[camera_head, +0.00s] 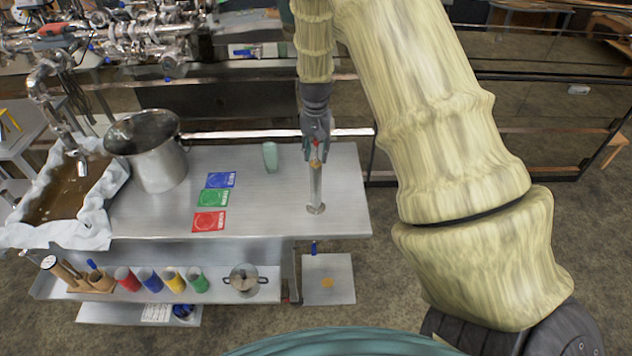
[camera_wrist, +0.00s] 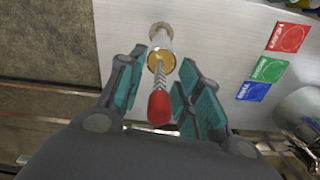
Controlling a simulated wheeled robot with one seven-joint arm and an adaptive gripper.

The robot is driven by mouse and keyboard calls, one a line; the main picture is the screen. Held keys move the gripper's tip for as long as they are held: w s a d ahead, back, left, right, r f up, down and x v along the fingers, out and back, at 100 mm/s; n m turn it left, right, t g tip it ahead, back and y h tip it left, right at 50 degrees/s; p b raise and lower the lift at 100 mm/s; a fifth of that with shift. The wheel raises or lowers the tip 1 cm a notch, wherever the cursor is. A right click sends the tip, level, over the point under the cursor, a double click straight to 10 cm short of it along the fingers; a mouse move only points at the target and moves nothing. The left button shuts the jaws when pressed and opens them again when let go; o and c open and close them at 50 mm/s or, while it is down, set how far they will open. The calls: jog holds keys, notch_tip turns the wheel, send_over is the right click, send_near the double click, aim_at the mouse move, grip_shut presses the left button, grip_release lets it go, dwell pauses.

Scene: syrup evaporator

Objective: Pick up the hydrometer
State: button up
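The hydrometer (camera_wrist: 159,106) has a red tip and a thin patterned stem. It stands in a slim metal cylinder (camera_head: 315,192) holding amber liquid (camera_wrist: 161,62), and its lower part is hidden inside. The cylinder stands upright on the steel table near its right end. My gripper (camera_wrist: 157,92) is open, pointing down over the cylinder. Its teal-padded fingers are on either side of the hydrometer, with gaps visible on both sides in the wrist view. In the head view my gripper (camera_head: 316,150) is at the hydrometer's red top (camera_head: 315,143).
A pale green object (camera_head: 270,157) stands left of the cylinder. Blue (camera_head: 221,180), green (camera_head: 213,198) and red (camera_head: 209,222) cards lie further left, then a large metal pot (camera_head: 150,160). Several colored cups and a small pot (camera_head: 244,279) are on the lower shelf.

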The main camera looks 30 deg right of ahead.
jog(key=shift+f, duration=0.2)
grip_shut()
jog(key=shift+r, duration=0.1)
notch_tip(320, 180, up, 18)
jog(key=b, duration=0.4)
jog(key=shift+b, duration=0.35)
dwell(0.4)
